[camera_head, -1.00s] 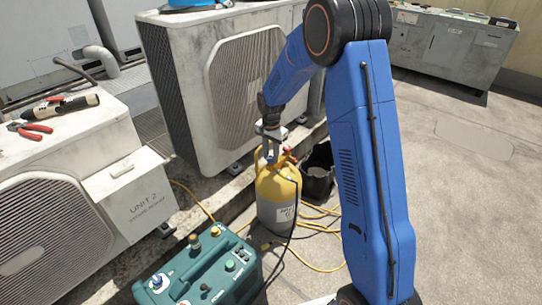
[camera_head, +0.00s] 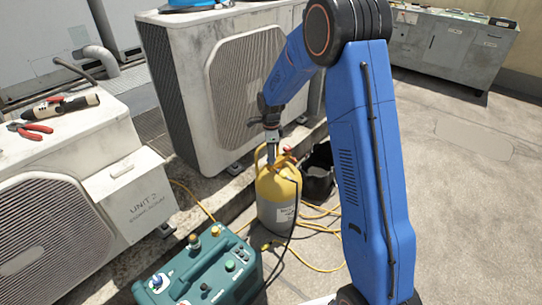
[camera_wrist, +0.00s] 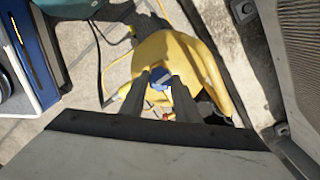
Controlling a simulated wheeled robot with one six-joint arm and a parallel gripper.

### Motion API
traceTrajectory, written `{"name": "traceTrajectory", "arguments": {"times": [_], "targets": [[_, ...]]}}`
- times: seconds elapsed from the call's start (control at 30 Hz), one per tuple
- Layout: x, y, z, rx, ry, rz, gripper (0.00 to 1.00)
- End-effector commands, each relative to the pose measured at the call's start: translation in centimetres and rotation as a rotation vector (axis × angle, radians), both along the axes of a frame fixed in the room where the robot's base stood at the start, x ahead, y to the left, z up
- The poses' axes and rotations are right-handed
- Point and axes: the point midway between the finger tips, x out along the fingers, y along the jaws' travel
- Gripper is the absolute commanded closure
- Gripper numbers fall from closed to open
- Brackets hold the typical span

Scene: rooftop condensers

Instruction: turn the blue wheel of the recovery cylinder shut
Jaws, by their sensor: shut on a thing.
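The recovery cylinder (camera_head: 277,205) is yellow on top and grey below, and stands upright on the roof floor. It also shows in the wrist view (camera_wrist: 180,50), seen from above. Its blue wheel (camera_wrist: 160,78) sits at the top, between the fingertips of my gripper (camera_wrist: 163,88). My gripper is shut on the wheel, and it also shows in the head view (camera_head: 272,157), pointing down at the cylinder top. In the head view the fingers hide the wheel. A small red part (camera_head: 288,150) shows beside the gripper at the cylinder top.
A teal recovery machine (camera_head: 205,275) stands in front, with yellow and black hoses (camera_head: 320,268) around the cylinder. A black bucket (camera_head: 318,175) is close behind it on the right. A condenser unit (camera_head: 225,85) stands behind. The floor at right is clear.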

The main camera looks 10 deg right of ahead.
Motion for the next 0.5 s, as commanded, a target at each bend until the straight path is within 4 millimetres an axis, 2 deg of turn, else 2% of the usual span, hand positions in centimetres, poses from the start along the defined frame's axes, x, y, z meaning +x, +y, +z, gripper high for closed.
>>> {"name": "traceTrajectory", "arguments": {"times": [0.5], "targets": [[0.07,0.00,0.07,0.001,-0.002,-0.092,0.94]]}}
